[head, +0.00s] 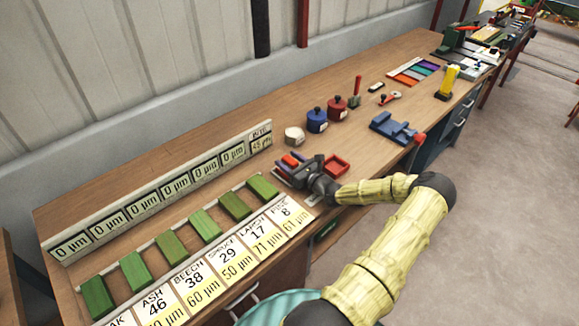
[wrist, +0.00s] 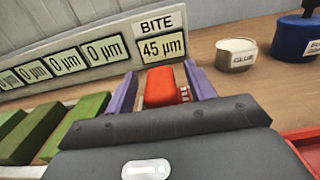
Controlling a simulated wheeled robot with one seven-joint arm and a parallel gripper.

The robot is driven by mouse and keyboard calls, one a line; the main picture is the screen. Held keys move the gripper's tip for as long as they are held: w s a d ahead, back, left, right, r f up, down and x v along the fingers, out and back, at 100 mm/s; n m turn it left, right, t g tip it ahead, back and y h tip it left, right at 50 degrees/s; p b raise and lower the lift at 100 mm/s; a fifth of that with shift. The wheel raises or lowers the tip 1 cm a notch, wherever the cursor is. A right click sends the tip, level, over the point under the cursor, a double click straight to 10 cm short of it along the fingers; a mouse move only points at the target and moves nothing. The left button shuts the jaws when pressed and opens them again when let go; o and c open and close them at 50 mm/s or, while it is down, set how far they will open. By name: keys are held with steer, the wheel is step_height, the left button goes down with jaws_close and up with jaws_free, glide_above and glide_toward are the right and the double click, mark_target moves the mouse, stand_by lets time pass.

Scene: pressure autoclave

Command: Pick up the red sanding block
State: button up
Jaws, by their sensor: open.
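The red sanding block (wrist: 160,86) sits in the middle of the wrist view, in front of the "BITE 45 µm" sign. The two purple fingers of my gripper (wrist: 158,92) are open on either side of it, with small gaps seeming to show; contact is hard to tell. In the head view a red block (head: 291,160) shows at the tip of my gripper (head: 290,167), low over the bench. The block's lower near part is hidden behind the dark gripper body.
Several green blocks (head: 172,246) stand in a row left of my gripper on the bench (head: 225,128). A red tray (head: 336,165) is close on the right. A white glue pot (head: 294,136), blue pot (head: 317,121) and blue vise (head: 396,129) stand beyond. The label wall (head: 160,190) runs behind.

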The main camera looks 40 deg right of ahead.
mark_target(290, 159)
steer(key=shift+c, duration=0.2)
stand_by(0.3)
steer(key=c, duration=1.1)
step_height(290, 159, up, 10)
steer(key=shift+r+b, duration=0.1)
steer(key=shift+b, duration=0.55)
